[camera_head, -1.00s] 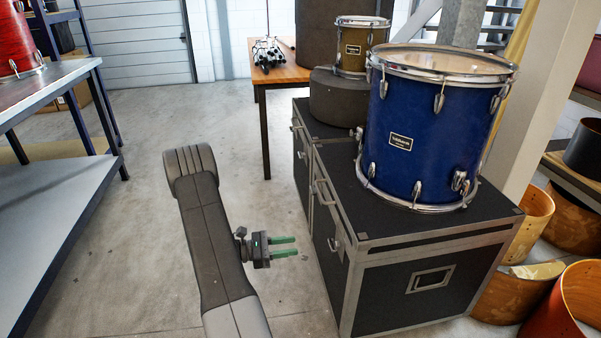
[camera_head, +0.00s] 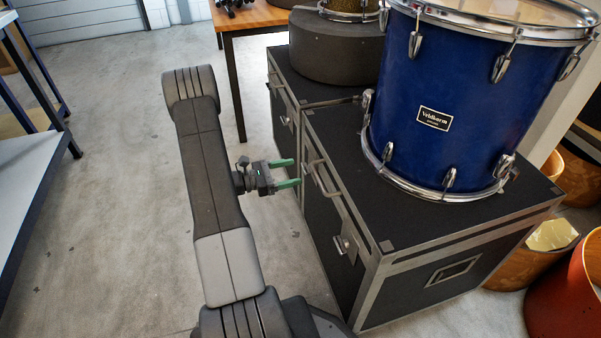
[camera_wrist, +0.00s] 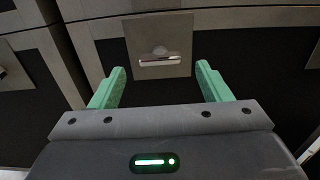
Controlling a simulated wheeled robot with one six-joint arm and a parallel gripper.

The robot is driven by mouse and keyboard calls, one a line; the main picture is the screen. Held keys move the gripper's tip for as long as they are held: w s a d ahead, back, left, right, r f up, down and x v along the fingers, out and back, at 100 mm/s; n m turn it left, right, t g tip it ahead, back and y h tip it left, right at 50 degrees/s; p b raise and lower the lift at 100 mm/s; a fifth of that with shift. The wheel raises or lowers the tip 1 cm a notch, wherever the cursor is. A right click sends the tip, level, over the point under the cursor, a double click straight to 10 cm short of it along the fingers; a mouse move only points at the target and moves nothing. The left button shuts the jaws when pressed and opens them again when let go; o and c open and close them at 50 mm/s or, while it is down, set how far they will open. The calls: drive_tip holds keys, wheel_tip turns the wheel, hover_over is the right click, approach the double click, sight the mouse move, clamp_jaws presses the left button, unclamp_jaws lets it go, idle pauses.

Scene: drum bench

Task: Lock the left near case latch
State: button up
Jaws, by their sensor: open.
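My gripper (camera_head: 289,172) is open and empty, its two green fingers pointing at the left side face of the near black case (camera_head: 338,150). In the wrist view a square metal latch plate (camera_wrist: 160,30) with a pale horizontal lever (camera_wrist: 158,62) is straight ahead, between and beyond the fingertips. The fingers look apart from it. In the head view the gripper hides this part of the case face. Another latch (camera_head: 343,244) is on the same face, closer to the near corner.
A blue drum (camera_head: 440,90) stands on the near case. A second case (camera_head: 284,110) adjoins it behind, with a dark round case (camera_head: 335,50) on top. A wooden table (camera_head: 240,20) is farther back. Open floor lies to the left, up to a grey bench (camera_head: 30,175).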

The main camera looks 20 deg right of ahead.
sight(303, 169)
drive_tip(key=shift+s+d+b, duration=0.15)
drive_tip(key=shift+d+b, duration=0.15)
drive_tip(key=shift+d, duration=1.7)
drive_tip(key=c, duration=1)
